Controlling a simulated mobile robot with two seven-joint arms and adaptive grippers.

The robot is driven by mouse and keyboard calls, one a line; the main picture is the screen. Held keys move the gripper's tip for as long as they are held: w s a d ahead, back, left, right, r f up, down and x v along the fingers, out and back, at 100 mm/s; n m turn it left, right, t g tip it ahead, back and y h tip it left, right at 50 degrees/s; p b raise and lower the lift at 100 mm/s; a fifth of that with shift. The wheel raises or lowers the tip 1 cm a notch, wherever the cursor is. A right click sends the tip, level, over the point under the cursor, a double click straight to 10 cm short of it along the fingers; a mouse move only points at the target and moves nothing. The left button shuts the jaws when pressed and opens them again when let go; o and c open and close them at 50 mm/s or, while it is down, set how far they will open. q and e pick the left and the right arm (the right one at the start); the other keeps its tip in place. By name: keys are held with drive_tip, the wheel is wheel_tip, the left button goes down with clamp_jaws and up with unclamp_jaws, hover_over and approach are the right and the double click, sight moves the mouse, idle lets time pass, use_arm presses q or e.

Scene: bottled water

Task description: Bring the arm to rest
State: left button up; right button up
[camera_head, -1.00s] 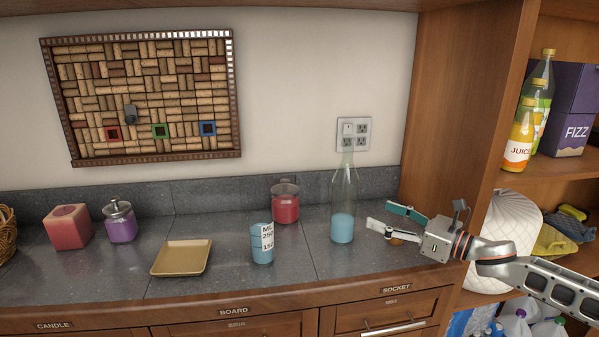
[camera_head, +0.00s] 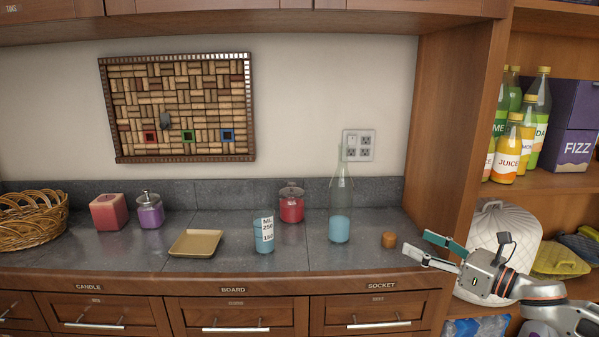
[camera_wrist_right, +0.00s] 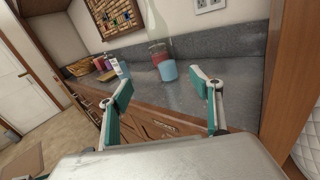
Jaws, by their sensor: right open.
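My right gripper (camera_head: 433,251) is open and empty in the head view. It is at the right front of the counter, in front of the wooden side wall. Its two teal-padded fingers (camera_wrist_right: 165,101) are spread wide in the right wrist view, with nothing between them. A clear glass bottle (camera_head: 340,211) with blue liquid stands upright on the counter, left of the gripper and apart from it. A small brown cork-like stopper (camera_head: 389,240) sits on the counter between the bottle and the gripper. My left gripper is not in view.
A blue measuring cup (camera_head: 264,235), a red jar (camera_head: 291,205), a tan tray (camera_head: 196,243), a purple jar (camera_head: 150,211), a red candle block (camera_head: 108,211) and a wicker basket (camera_head: 32,220) stand on the counter (camera_head: 300,258). Shelves with juice bottles (camera_head: 507,150) are at the right.

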drive_tip(key=s+a+f+m+h, duration=0.1)
drive_tip(key=s+a+f+m, duration=0.55)
drive_tip(key=f+m, duration=0.4)
drive_tip(key=s+a+f+m+h, duration=0.2)
drive_tip(key=s+a+f+m, duration=0.45)
drive_tip(key=f+m, duration=0.35)
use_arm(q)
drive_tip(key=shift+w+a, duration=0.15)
use_arm(e)
drive_tip(key=s+d+f+m+g+h, duration=0.3)
drive_tip(key=s+f+m+h, duration=0.2)
drive_tip(key=s+f+m, duration=1.2)
drive_tip(key=s+m, duration=0.1)
drive_tip(key=s, duration=0.2)
drive_tip(key=shift+f+h, duration=0.35)
drive_tip(key=shift+h, duration=0.05)
drive_tip(key=shift+s+a, duration=0.1)
